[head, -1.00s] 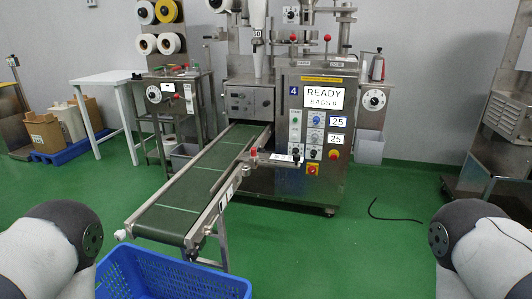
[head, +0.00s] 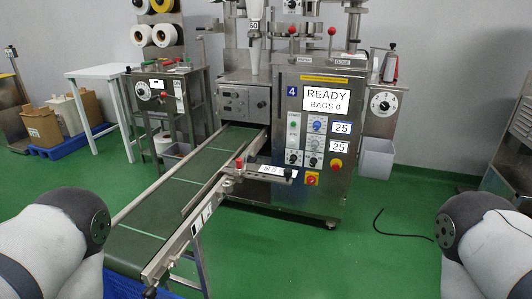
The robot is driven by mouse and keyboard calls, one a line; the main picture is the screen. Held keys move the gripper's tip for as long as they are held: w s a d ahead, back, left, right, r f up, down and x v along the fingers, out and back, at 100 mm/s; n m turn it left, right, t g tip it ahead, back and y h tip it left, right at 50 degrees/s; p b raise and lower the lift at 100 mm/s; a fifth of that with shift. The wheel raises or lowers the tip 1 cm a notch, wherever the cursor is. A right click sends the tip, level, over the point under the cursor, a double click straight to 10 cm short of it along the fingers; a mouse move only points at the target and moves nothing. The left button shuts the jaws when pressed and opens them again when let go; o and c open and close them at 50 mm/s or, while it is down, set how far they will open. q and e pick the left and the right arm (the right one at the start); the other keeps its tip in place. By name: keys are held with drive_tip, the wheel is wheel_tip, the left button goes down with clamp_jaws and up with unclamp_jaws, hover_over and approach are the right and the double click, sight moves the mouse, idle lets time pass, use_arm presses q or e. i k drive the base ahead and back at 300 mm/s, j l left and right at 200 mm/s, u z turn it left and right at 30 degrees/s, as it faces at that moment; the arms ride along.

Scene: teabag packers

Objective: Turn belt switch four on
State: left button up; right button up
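The packing machine (head: 330,190), marked with a blue 4 plate (head: 292,91), stands in the middle. Its screen (head: 326,101) reads READY, BAGS 0. Below are a green button (head: 293,125), a blue dial (head: 317,125) and two black-handled controls, a left one (head: 293,158) and a right one (head: 312,160). Their small labels are too small to read, so I cannot tell which is the belt switch. The green conveyor belt (head: 170,195) slopes from the machine towards me. Only parts of my arms show at the lower corners; neither gripper is in view.
A labelled bar (head: 267,171) crosses beside the belt in front of the machine. A blue basket (head: 120,287) is partly under the belt's near end. A black cable (head: 395,233) lies on the green floor, which is otherwise open at the front right.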

sight(250, 160)
drive_tip(key=i+l+u, duration=0.1)
drive_tip(key=i+l, duration=0.8)
drive_tip(key=i+l+u, duration=0.1)
drive_tip(key=i+l, duration=0.8)
drive_tip(key=l, duration=0.15)
